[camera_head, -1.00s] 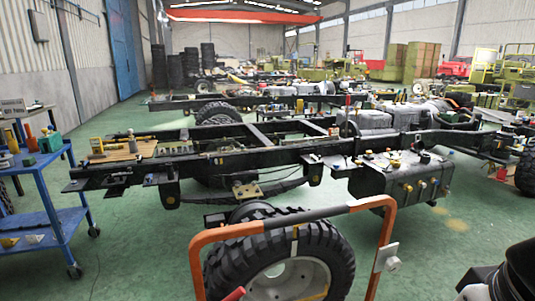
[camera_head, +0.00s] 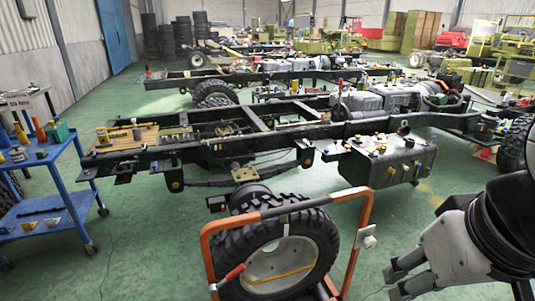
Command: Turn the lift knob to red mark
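An orange tubular wheel lift frame (camera_head: 208,252) stands in the lower middle, around a large black tyre (camera_head: 318,232) with a pale rim. A small light-grey box with a round knob-like part (camera_head: 367,238) is on the frame's right post; I cannot tell for sure that it is the lift knob. A red handle (camera_head: 234,272) shows at the tyre's lower left. I can make out no red mark on the knob. My gripper (camera_head: 394,282) is at the lower right, to the right of and below the knob, apart from it. Its fingers are spread and empty.
A black truck chassis (camera_head: 230,145) with a tank (camera_head: 400,162) at its right side stretches across behind the lift. A blue tool cart (camera_head: 70,185) stands at the left. Green floor is open between cart and lift, and right of the lift.

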